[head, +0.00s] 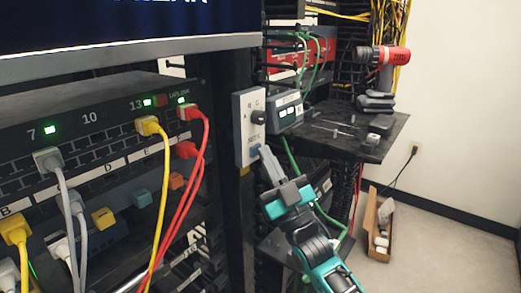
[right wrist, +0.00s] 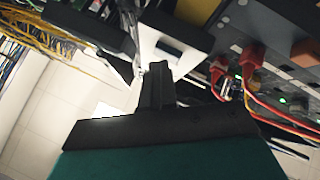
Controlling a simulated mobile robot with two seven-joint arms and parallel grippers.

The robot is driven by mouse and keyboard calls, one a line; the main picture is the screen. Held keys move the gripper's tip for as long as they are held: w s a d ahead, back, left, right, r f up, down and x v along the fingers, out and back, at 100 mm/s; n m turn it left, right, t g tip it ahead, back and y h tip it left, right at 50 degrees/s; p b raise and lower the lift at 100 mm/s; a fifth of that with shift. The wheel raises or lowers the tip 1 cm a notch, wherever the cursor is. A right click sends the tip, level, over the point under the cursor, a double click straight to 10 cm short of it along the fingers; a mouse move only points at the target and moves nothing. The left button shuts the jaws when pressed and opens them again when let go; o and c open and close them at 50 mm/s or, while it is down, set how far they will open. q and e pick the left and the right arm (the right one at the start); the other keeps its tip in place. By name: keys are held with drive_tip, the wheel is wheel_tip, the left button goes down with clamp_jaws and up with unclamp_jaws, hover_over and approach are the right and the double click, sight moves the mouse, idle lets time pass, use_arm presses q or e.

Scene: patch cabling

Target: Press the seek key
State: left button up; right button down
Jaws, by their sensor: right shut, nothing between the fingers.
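A pale upright panel (head: 243,128) is fixed to the rack post in the middle of the head view. It has a black knob (head: 258,116) and, below it, a blue key (head: 253,149); the lettering is too small to read. My right gripper (head: 263,152) is shut and empty. Its fingertips are at the panel's lower right, right by the blue key and partly over it. I cannot tell whether they touch. My left gripper is out of view.
A patch panel (head: 100,150) with grey, yellow and red cables stands at left, under a screen (head: 120,30). A black shelf (head: 345,130) at right holds a red drill (head: 385,60). A cardboard box (head: 378,225) lies on the floor. Green cables hang behind my right gripper.

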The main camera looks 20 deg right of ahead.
drive_tip(key=shift+f, duration=0.15)
drive_tip(key=s+d+p, duration=0.2)
drive_tip(key=s+d, duration=0.1)
drive_tip(key=s, duration=0.2)
drive_tip(key=shift+s, duration=0.2)
idle(0.3)
drive_tip(key=shift+d, duration=0.1)
